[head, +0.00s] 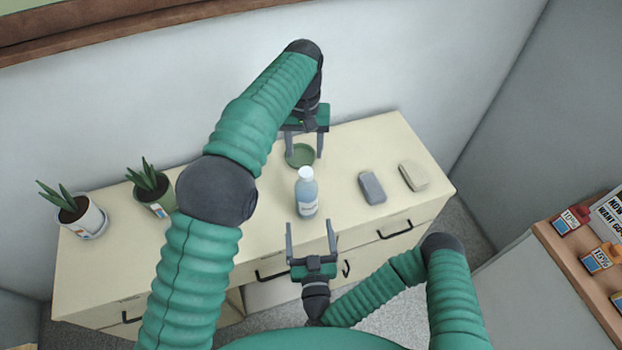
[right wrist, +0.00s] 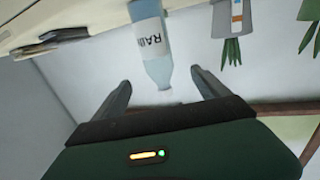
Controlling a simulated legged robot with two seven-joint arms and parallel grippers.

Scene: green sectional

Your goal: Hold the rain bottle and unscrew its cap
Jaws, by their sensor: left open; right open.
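The rain bottle (head: 306,197) stands upright on the cream cabinet, pale blue with a white label and a white cap (head: 305,173). In the right wrist view the bottle (right wrist: 150,40) shows upside down, beyond and between the fingers, with part of its label readable. My left gripper (head: 303,156) is open, pointing down above the green dish behind the bottle, apart from the cap. My right gripper (head: 310,224) is open and empty in front of the bottle, fingers pointing toward it. It also shows in the right wrist view (right wrist: 160,82), not touching the bottle.
The cabinet top (head: 260,215) carries a green dish (head: 300,155), a grey block (head: 371,187) and a beige block (head: 413,176) on the right. Two potted plants (head: 85,218) (head: 154,190) stand at the left. The wall is close behind. A shelf (head: 590,255) with price tags is at right.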

